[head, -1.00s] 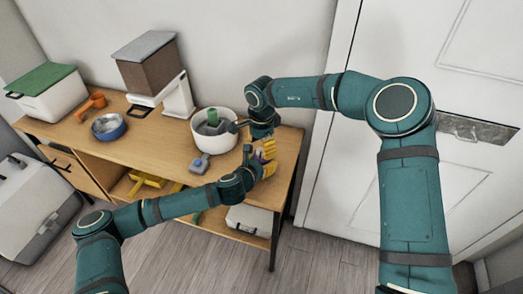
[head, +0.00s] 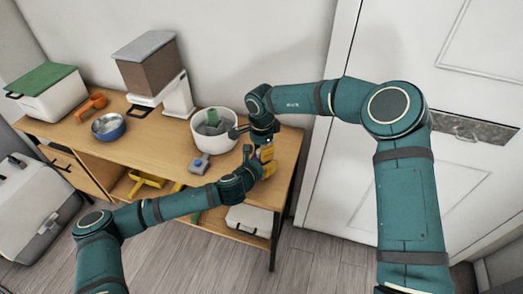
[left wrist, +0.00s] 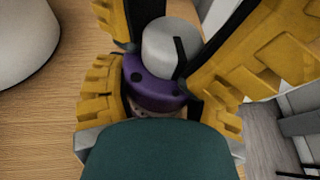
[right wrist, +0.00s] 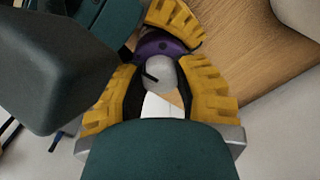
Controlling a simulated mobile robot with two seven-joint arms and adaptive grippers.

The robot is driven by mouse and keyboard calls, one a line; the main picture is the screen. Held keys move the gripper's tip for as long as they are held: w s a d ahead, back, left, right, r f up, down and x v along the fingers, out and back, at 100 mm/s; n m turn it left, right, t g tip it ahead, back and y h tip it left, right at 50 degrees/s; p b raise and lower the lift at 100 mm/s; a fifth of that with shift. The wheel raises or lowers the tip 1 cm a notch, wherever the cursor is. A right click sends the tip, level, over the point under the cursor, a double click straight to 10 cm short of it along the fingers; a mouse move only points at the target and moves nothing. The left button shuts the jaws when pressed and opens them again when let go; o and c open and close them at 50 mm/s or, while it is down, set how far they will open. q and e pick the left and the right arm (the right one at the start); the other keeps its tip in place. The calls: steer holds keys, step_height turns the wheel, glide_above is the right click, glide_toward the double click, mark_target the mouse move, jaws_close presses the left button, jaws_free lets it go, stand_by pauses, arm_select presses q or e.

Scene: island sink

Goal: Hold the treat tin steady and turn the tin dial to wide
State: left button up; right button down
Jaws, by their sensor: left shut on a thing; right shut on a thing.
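The treat tin (left wrist: 152,92) is a purple round body with dark dots on its rim, topped by a pale grey dial (left wrist: 170,50) with a black pointer line. My left gripper (left wrist: 160,105) is shut around the tin's sides. My right gripper (right wrist: 160,92) is shut on the dial from above, its yellow fingers on either side. In the right wrist view the dial (right wrist: 160,73) sits between those fingers, with the purple tin (right wrist: 165,46) beyond. In the head view both grippers hide most of the tin near the table's right end. I cannot read any setting labels.
The wooden table (head: 150,135) also holds a white bin (head: 228,135), a grey scoop-like thing with blue (head: 199,163), a blue bowl (head: 108,126), an orange scoop (head: 92,105), a brown-and-white dispenser (head: 150,72) and a green-lidded box (head: 45,92). A door (head: 450,60) stands at right.

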steer(key=shift+m, duration=1.5)
steer(key=c, duration=0.6)
jaws_free()
steer(key=shift+r, duration=4)
